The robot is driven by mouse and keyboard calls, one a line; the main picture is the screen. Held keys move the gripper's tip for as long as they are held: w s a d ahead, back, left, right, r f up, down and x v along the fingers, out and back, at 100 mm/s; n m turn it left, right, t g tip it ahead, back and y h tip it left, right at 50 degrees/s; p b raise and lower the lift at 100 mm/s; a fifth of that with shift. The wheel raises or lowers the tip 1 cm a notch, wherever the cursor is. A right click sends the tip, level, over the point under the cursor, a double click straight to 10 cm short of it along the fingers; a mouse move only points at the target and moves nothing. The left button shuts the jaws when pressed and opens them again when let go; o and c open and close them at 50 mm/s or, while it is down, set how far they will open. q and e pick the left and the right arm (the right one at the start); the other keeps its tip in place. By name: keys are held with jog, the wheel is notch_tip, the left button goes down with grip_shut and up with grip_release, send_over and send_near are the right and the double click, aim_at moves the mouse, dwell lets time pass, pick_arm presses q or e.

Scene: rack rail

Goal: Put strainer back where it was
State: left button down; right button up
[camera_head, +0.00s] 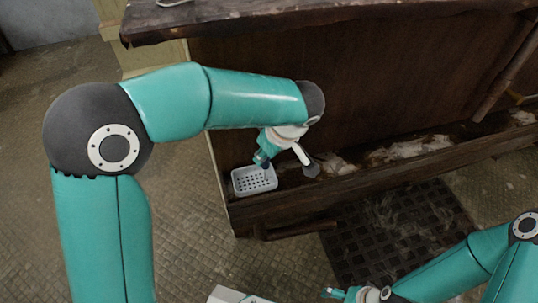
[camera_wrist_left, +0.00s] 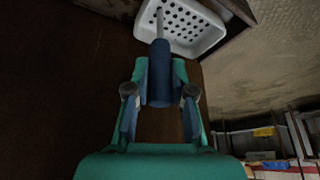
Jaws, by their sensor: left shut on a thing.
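The strainer (camera_head: 254,180) is a small white perforated basket at the left end of a dark wooden ledge. I cannot tell whether it touches the ledge. In the left wrist view the strainer (camera_wrist_left: 207,38) is at the top, and a thin pale rod runs from its holed floor to a dark blue handle (camera_wrist_left: 160,75). My left gripper (camera_head: 264,159) is just above the basket. Its fingers (camera_wrist_left: 160,100) are shut on the blue handle. My right gripper (camera_head: 345,293) is at the bottom edge, small and partly cut off; its opening is unclear.
The wooden ledge (camera_head: 390,177) runs right along a tall dark panel (camera_head: 350,80), with pale debris on it. A dark grate (camera_head: 400,230) lies on the floor in front. A shelf with several items (camera_wrist_left: 275,145) shows in the left wrist view. The tiled floor at left is clear.

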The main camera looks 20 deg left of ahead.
pick_arm(q)
jog(key=shift+f, duration=0.1)
jog(key=c, duration=1)
grip_release()
jog(key=shift+r, duration=0.2)
jog(key=p+v, duration=0.4)
jog(key=v, duration=0.8)
jog(key=shift+f, duration=0.1)
jog(key=shift+s, duration=0.15)
